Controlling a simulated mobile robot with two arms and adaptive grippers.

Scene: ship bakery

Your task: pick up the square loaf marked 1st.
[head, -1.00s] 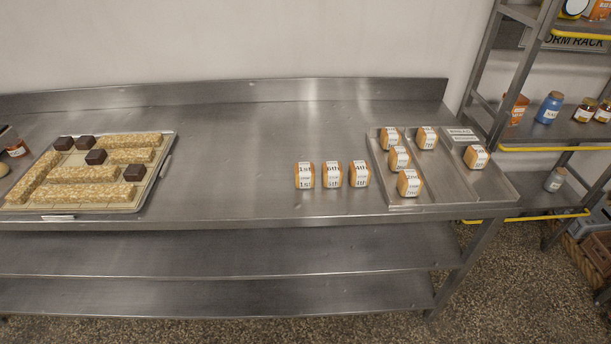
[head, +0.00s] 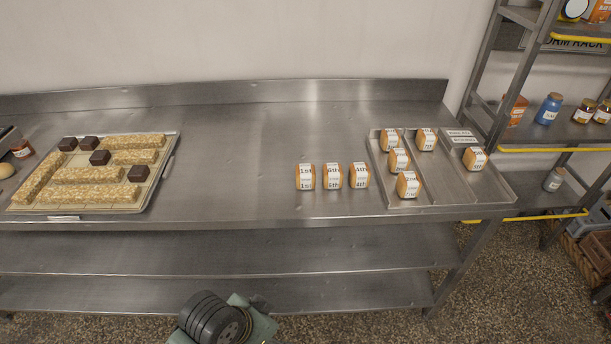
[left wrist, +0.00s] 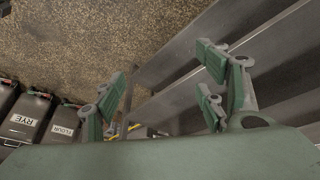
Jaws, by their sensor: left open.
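The square loaf marked 1st (head: 305,177) stands on the steel table at the left end of a row of three loaves. It is golden brown with a white label band. Beside it stand the loaf marked 6th (head: 332,176) and the loaf marked 4th (head: 359,175). My left gripper (left wrist: 160,85) is open and empty in the left wrist view, its green fingers spread over the floor and shelf edges. Part of my arm shows at the bottom of the head view, low in front of the table; no gripper touches a loaf. My right gripper is not in view.
A divided steel tray (head: 437,205) with several labelled loaves lies right of the row. A board with crumbly bars and dark cubes (head: 152,178) lies at the left. The table between is bare. A rack (head: 548,152) with jars stands at the right.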

